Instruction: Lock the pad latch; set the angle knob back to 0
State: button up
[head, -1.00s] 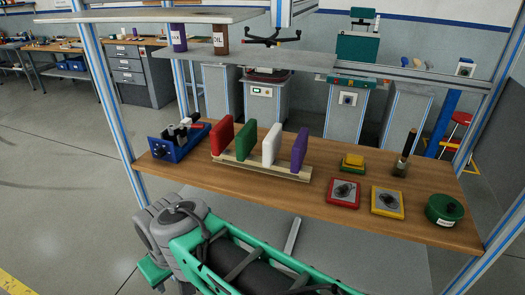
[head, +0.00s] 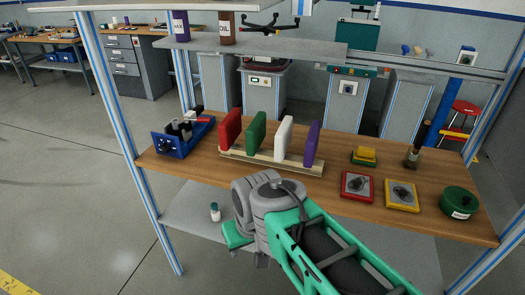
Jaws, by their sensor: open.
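A red square plate with a dark knob (head: 357,186) and a yellow square plate with a dark knob (head: 402,195) lie side by side on the right part of the wooden bench. Another dark knob (head: 348,88) sits on a grey panel behind the bench. I cannot tell which of these is the angle knob. I cannot make out the pad latch or its state. Grey and green links of my own arm are in the foreground. My gripper is not visible.
The bench (head: 190,165) carries a blue box device (head: 182,138), a rack of coloured pads (head: 272,162), a yellow-green block (head: 363,156), a dark bottle (head: 413,156) and a green round tin (head: 459,202). A grey shelf (head: 250,48) crosses above. Blue-edged posts frame the bench.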

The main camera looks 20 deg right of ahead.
aim_at(199, 119)
jog(key=u, duration=0.75)
jog(key=i, duration=0.4)
jog(key=z, duration=0.75)
